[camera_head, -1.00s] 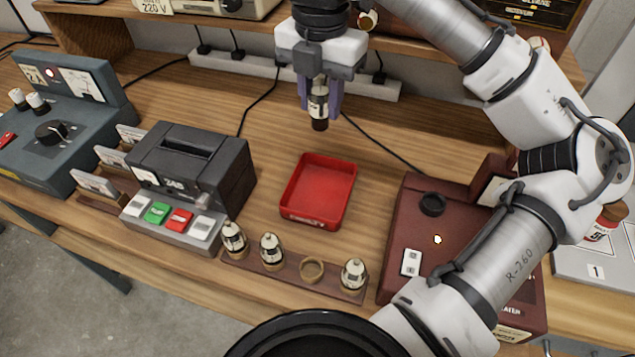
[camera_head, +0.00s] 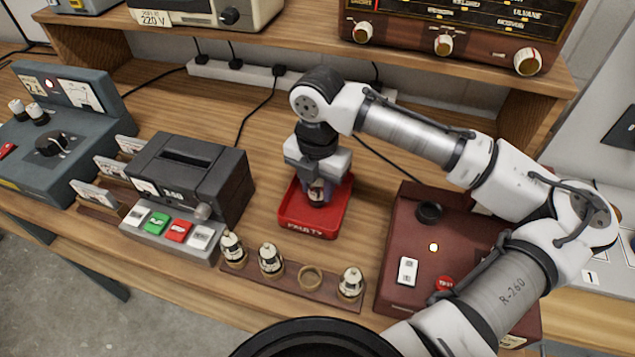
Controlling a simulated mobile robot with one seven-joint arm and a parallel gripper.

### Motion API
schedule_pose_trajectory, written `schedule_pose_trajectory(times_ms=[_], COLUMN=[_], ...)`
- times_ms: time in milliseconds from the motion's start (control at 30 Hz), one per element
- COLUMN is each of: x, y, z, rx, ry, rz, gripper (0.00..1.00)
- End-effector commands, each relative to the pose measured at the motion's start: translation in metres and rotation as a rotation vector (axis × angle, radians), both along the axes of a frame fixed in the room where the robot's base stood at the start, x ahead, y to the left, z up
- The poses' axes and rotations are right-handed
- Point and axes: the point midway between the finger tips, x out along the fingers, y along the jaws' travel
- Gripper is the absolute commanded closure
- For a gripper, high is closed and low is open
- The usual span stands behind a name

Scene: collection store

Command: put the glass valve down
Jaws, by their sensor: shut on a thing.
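My gripper (camera_head: 317,193) points down over the red tray (camera_head: 296,216), with its fingertips inside the tray's outline. It is shut on a glass valve (camera_head: 316,196), which shows only in part between the fingers. I cannot tell whether the valve touches the tray floor. A brown wooden rack (camera_head: 287,287) in front of the tray holds three more glass valves (camera_head: 233,249), (camera_head: 271,260), (camera_head: 350,284) standing upright, and one empty ring socket (camera_head: 311,278).
A black printer-like box (camera_head: 190,170) with coloured buttons stands left of the tray. A maroon device (camera_head: 408,235) stands to the right, partly under my arm. A shelf with radios (camera_head: 450,30) runs behind. Bare wood lies around the tray.

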Motion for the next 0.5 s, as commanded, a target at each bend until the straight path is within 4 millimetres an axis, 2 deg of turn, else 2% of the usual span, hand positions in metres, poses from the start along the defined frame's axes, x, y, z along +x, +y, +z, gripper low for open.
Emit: schedule_pose_trajectory(times_ms=[367,400,500], x=[0.0002,0.0002,0.0002], y=[0.0001,0.0,0.0], z=[-0.005,-0.004,-0.0038], rx=[0.0,0.0,0.0], ry=[-0.001,-0.001,-0.001], rz=[0.001,0.0,0.001], gripper=[0.9,0.64,0.51])
